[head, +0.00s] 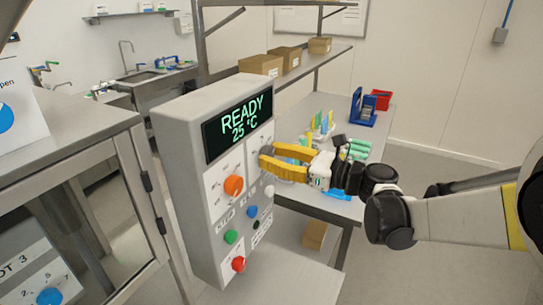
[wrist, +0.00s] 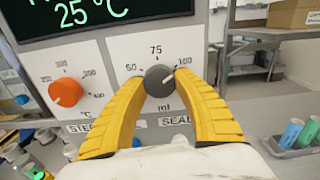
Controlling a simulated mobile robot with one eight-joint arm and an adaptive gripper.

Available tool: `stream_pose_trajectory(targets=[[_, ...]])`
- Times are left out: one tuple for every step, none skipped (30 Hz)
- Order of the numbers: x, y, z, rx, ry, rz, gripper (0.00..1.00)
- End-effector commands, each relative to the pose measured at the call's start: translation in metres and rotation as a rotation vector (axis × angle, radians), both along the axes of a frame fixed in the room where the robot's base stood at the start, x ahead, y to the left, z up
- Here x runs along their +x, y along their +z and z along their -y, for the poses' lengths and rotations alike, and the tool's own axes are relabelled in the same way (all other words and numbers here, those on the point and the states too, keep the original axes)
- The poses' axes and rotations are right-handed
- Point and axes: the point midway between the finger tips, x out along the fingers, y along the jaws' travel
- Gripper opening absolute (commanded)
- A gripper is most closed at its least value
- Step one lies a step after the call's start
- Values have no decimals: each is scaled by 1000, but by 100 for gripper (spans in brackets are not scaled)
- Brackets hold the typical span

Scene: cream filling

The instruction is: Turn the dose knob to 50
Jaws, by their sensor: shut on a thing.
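The dose knob is a dark grey round knob (wrist: 159,80) on a white plate marked 50, 75, 100 and ml. Its white pointer mark looks turned to the upper right, towards 100. My gripper (wrist: 160,84) has its yellow fingers on either side of this knob, shut on it. In the head view my gripper (head: 265,158) reaches the panel from the right, and its fingers hide most of the knob. The control panel (head: 180,150) has a dark display (head: 238,122) reading READY 25 °C.
An orange knob (head: 233,185) sits left of the dose knob. Below are a white button (head: 269,191), green button (head: 231,237), blue button (head: 251,211) and red knob (head: 238,264). A bench (head: 330,207) with bottles stands behind my gripper.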

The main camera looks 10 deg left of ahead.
Motion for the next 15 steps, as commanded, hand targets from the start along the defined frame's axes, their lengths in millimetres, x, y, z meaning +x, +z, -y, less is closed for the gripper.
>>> stream_pose_trajectory(targets=[[0, 0, 0, -8, 0, 23, 6], [0, 0, 0, -14, 0, 41, 6], [0, 0, 0, -23, 0, 65, 6], [0, 0, 0, -30, 0, 86, 6], [0, 0, 0, -38, 0, 109, 6], [0, 0, 0, -48, 0, 139, 6], [0, 0, 0, -57, 0, 164, 6], [1, 0, 0, -66, 0, 189, 6], [1, 0, 0, -78, 0, 225, 5], [1, 0, 0, -88, 0, 251, 5], [1, 0, 0, -97, 0, 278, 5], [1, 0, 0, -110, 0, 314, 5], [1, 0, 0, -119, 0, 342, 5], [1, 0, 0, -128, 0, 368, 5], [1, 0, 0, -141, 0, 405, 5]])
